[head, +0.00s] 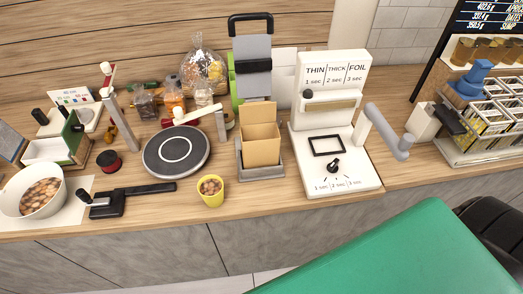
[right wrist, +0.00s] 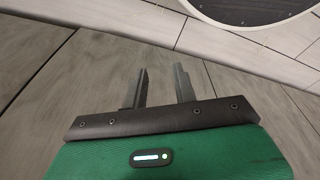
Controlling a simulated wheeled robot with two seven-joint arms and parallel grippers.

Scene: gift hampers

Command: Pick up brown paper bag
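The brown paper bag (head: 260,152) stands upright with its top open in a grey tray-like holder (head: 262,173) at the middle of the counter, in the head view. My right gripper (right wrist: 160,70) shows only in the right wrist view. Its two dark fingers are apart with nothing between them, above grey plank flooring and away from the counter items. The bag does not show in that view. My left gripper is not in view.
The white sealer (head: 343,178) stands close right of the bag. The round dark turntable (head: 160,163) and yellow cup of nuts (head: 211,199) are to its left. A white bowl (head: 10,200) is far left. A wire rack (head: 452,151) stands right. Bare counter (head: 270,192) lies before the bag.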

